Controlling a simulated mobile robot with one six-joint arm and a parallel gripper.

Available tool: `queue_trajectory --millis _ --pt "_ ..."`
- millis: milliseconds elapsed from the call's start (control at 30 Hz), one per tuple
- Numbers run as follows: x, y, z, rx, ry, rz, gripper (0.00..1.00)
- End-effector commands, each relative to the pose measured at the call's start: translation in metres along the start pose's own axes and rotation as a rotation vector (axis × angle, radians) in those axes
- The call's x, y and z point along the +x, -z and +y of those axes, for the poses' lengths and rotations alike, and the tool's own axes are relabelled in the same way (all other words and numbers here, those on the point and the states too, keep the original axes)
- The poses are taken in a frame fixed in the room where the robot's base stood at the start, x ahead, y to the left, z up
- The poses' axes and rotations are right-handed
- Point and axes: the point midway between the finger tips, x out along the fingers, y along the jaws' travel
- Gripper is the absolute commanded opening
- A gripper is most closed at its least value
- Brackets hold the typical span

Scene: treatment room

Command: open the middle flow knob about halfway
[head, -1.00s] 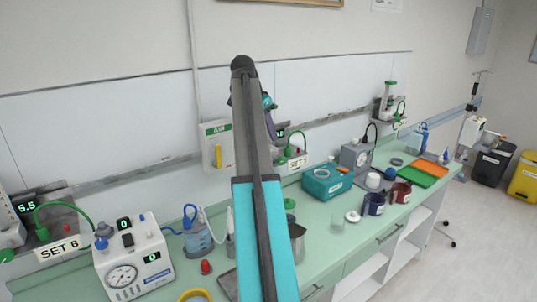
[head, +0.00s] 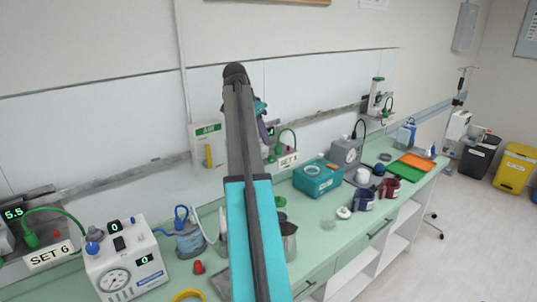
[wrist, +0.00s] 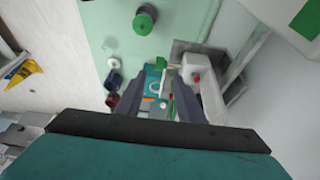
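The middle flow station stands on the wall rail behind my arm in the head view. Its white SET label (head: 288,160), green hose and part of a small display show; the number is hard to read. A green fitting beside the label may be its knob, but I cannot tell. My gripper (wrist: 160,98) shows two dark purple fingers, apart, with nothing between them. In the head view my arm hides most of the gripper.
The left station carries the SET 6 label (head: 48,257) and reads 5.5. The right station (head: 378,100) is farther along the rail. An AIR panel (head: 208,148) is left of my arm. A teal box (head: 318,178), mugs and a gauge device (head: 124,260) stand on the green counter.

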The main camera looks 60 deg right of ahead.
Motion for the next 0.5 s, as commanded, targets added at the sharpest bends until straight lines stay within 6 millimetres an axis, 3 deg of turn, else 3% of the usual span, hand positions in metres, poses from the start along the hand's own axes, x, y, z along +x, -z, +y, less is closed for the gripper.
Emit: queue_trajectory --millis 500 --pt "0.059 0.000 0.000 -0.001 -0.001 -0.001 0.34"
